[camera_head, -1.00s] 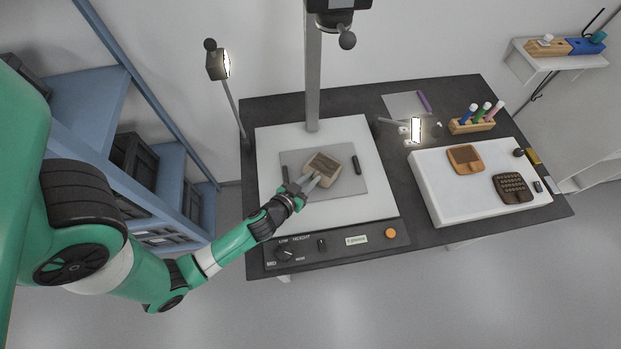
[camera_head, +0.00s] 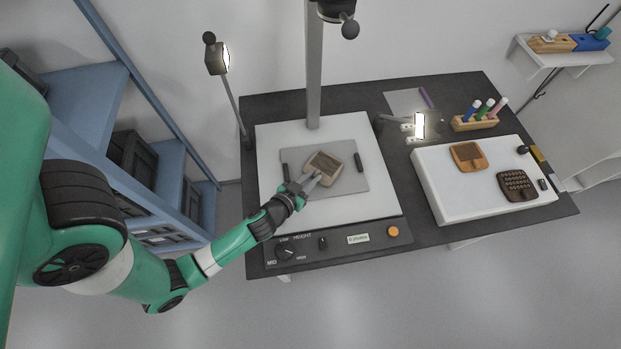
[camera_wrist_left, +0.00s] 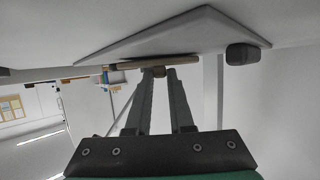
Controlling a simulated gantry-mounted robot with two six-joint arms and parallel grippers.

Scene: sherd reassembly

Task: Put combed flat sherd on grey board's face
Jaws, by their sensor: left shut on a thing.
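The combed flat sherd (camera_head: 321,168), tan with a darker lined face, is over the middle of the grey board's face (camera_head: 350,184). My left gripper (camera_head: 311,182) is shut on the sherd's near edge. In the left wrist view, the fingers (camera_wrist_left: 160,75) close on a small brown part of the sherd (camera_wrist_left: 150,63), which shows edge-on, close along the grey board (camera_wrist_left: 190,35). I cannot tell whether it touches the board. My right gripper is not in view.
Dark blocks (camera_head: 359,162) sit at the board's sides on the white stand base (camera_head: 375,205). A lamp (camera_head: 418,126) stands to the right. A white slab (camera_head: 440,205) carries an orange-brown sherd (camera_head: 467,156) and a dark dotted sherd (camera_head: 517,185). A column (camera_head: 313,90) rises behind the board.

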